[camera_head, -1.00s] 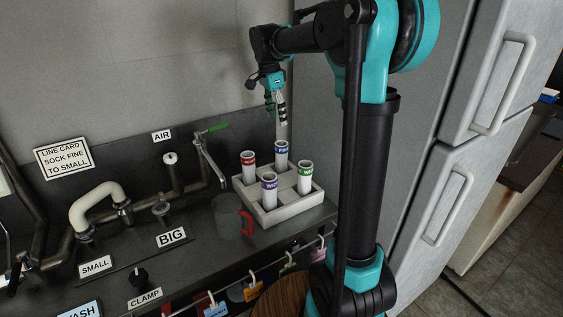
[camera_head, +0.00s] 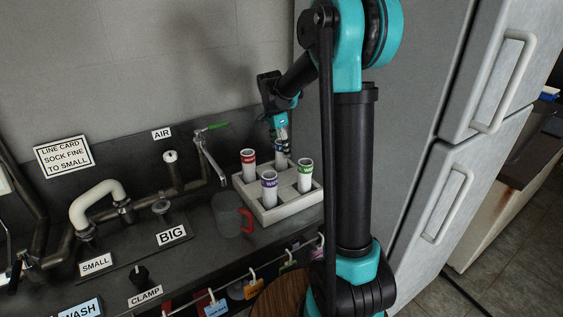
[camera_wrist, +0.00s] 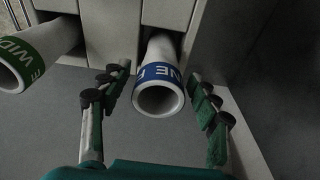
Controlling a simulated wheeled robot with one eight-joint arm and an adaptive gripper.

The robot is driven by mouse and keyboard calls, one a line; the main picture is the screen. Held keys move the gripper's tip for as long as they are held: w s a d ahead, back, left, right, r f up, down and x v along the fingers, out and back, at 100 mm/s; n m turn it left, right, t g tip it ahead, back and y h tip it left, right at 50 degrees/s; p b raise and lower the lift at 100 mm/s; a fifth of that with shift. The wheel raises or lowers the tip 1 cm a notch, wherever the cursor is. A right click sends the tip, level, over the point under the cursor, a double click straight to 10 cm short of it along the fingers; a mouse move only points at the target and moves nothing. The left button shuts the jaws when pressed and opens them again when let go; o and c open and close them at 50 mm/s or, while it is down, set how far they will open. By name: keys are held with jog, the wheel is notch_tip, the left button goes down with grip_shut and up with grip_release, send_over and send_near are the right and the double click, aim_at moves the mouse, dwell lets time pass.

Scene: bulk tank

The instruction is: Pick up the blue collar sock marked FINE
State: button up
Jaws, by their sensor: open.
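The blue collar sock (camera_wrist: 160,85) is a white tube with a blue band at its top; part of its lettering, "NE", shows in the wrist view. It stands in the back compartment of the white tray (camera_head: 292,209). In the head view the blue collar sock (camera_head: 281,157) is partly hidden by my gripper (camera_head: 283,146), which is right above it. In the wrist view my gripper (camera_wrist: 157,110) is open, with one finger on each side of the blue collar and gaps between. Nothing is held.
Red (camera_head: 248,160), purple (camera_head: 269,183) and green (camera_head: 305,172) collar socks stand in the other tray compartments. A clear jug (camera_head: 226,214) with a red handle stands left of the tray. A tap with a green lever (camera_head: 214,127) is behind it. The wall is close behind.

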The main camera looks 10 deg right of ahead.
jog(key=shift+d+f, duration=0.15)
jog(key=shift+f, duration=0.8)
jog(key=c, duration=1.3)
jog(key=shift+r, duration=0.15)
